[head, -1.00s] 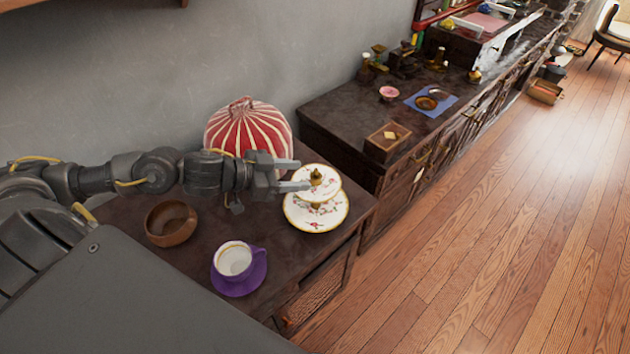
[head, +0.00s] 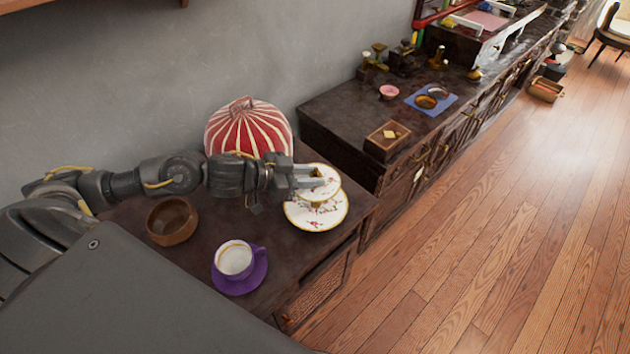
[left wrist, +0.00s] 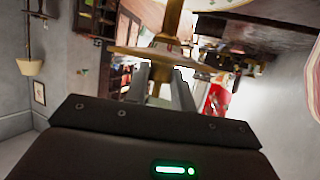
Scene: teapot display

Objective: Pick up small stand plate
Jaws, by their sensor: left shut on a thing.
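The small stand plate is a two-tier white floral stand with gold rims and a gold post. Its lower plate (head: 325,221) and smaller upper plate (head: 329,193) stand on the dark cabinet's right part. My left gripper (head: 318,177) reaches in from the left at the upper tier, hiding the gold top. It is shut on the stand. In the left wrist view, the gold post (left wrist: 173,18) and a plate edge (left wrist: 150,52) show at the fingers (left wrist: 160,78). I cannot tell whether the stand is lifted. My right gripper is not in view.
A red-and-white striped cosy (head: 248,128) stands behind my left arm. A brown wooden bowl (head: 171,220) and a white-and-purple cup (head: 235,259) on a purple saucer (head: 242,282) stand in front. A longer dark counter (head: 340,118) with a small wooden box (head: 387,141) lies right.

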